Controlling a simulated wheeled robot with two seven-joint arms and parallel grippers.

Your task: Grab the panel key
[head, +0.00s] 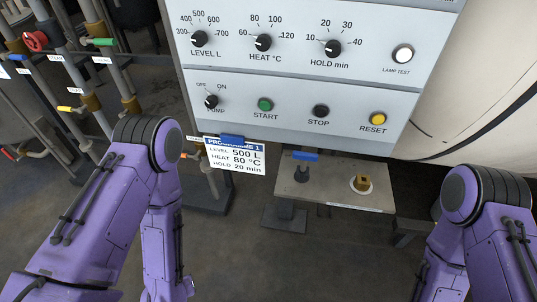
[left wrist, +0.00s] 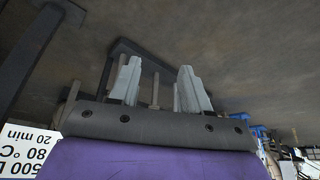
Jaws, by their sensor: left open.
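No thing in view is clearly marked as the panel key. On the small beige shelf (head: 322,188) below the control panel (head: 300,68), a small brass-coloured piece (head: 362,184) stands on a white round base. A blue-handled piece (head: 305,156) on a dark post is at the shelf's back left; I cannot tell whether either is the key. My left gripper (left wrist: 160,75) shows in the left wrist view, open and empty, with dark floor and a metal stand beyond its fingers. It is hidden in the head view. My right gripper is out of view.
A programme card (head: 234,158) hangs under a blue clip at the panel's lower edge, beside the shelf. Pipes with coloured valve handles (head: 100,42) stand at the left. A large pale vessel (head: 475,90) is at the right. Open floor (head: 240,260) lies between my arms.

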